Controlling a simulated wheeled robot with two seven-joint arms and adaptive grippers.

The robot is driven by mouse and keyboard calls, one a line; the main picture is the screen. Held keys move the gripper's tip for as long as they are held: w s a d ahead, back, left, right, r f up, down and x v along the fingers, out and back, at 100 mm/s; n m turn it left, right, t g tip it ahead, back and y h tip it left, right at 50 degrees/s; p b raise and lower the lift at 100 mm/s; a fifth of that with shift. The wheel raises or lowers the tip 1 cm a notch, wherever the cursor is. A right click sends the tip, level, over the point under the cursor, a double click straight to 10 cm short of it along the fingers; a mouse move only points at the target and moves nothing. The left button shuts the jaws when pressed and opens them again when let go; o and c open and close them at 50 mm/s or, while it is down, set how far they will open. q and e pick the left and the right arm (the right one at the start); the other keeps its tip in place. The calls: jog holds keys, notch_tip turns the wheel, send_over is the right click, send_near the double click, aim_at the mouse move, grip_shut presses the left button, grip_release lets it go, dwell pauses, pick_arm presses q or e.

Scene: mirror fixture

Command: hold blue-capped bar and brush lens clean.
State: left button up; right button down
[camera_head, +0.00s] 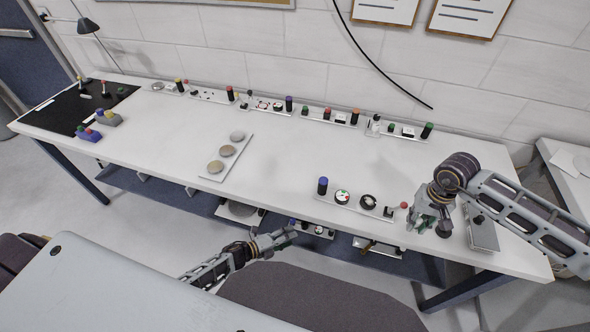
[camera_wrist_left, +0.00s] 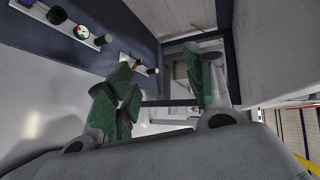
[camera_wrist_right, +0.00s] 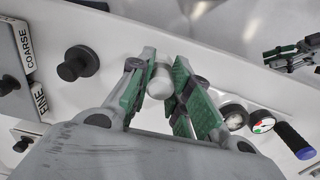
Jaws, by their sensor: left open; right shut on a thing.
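The blue-capped bar (camera_head: 352,207) lies near the table's front edge, with a blue-capped black post (camera_head: 323,186), a round dial (camera_head: 342,197) and a dark-ringed round part (camera_head: 368,201), possibly the lens. In the right wrist view the blue-capped post (camera_wrist_right: 295,140) lies to the right of my right gripper (camera_wrist_right: 160,88). That gripper is shut on a pale thing with a rounded end (camera_wrist_right: 160,79); whether it is the brush I cannot tell. It hangs over the table right of the bar (camera_head: 427,220). My left gripper (camera_head: 285,238) is open and empty, in front of the table edge (camera_wrist_left: 165,90).
A grey block with a black knob (camera_wrist_right: 77,63) and COARSE and FINE labels stands beside the right gripper. Several fixture bars line the back wall, one with a purple-capped post (camera_head: 289,103). A tray of discs (camera_head: 211,177) lies mid-table. Another dial bar (camera_wrist_left: 80,32) sits on the lower shelf.

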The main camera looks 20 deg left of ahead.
pick_arm(q)
jog(key=s+d+r+m+g+h, duration=0.2)
jog(key=d+r+m+g+h, duration=0.3)
jog(key=r+m, duration=0.65)
jog(key=s+d+r+m+g+h, duration=0.3)
jog(key=d+r+m+g, duration=0.3)
jog(key=r+m, duration=0.5)
jog(key=m+t+y, duration=0.3)
jog(key=y, duration=0.1)
send_near(323, 182)
jog(key=a, duration=0.2)
jog(key=shift+w+d+f+n, duration=0.1)
jog(key=shift+w+f+n, duration=0.15)
jog(key=shift+w, duration=0.2)
jog(key=shift+d, duration=0.15)
jog(key=shift+x, duration=5.85)
jog(key=shift+f, duration=0.1)
